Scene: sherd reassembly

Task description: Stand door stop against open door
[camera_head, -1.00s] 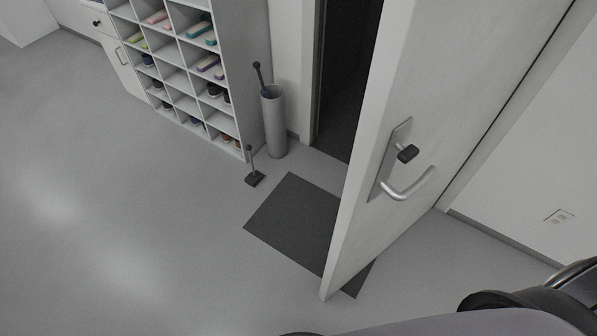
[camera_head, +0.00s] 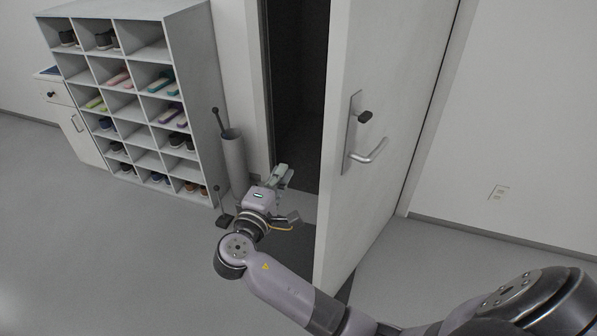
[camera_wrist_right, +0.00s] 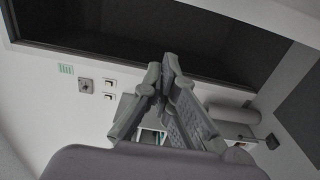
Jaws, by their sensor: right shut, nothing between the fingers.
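The door stop (camera_head: 226,219) stands upright on the floor beside the shoe rack, a small dark base with a thin rod topped by a ball. In the right wrist view, a dark piece that looks like its base (camera_wrist_right: 272,141) shows at the right. The white door (camera_head: 345,200) stands open, with a lever handle (camera_head: 367,152) on its face. My right gripper (camera_head: 284,174) is shut and empty, held in front of the doorway to the right of the door stop. Its closed fingers (camera_wrist_right: 168,66) fill the middle of the right wrist view. My left gripper is out of view.
A grey cylindrical stand (camera_head: 234,160) with a dark-knobbed rod is just behind the door stop. The shoe rack (camera_head: 211,100) stands left of it. A dark mat (camera_head: 296,236) lies at the doorway, partly behind my arm. The floor at left is clear.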

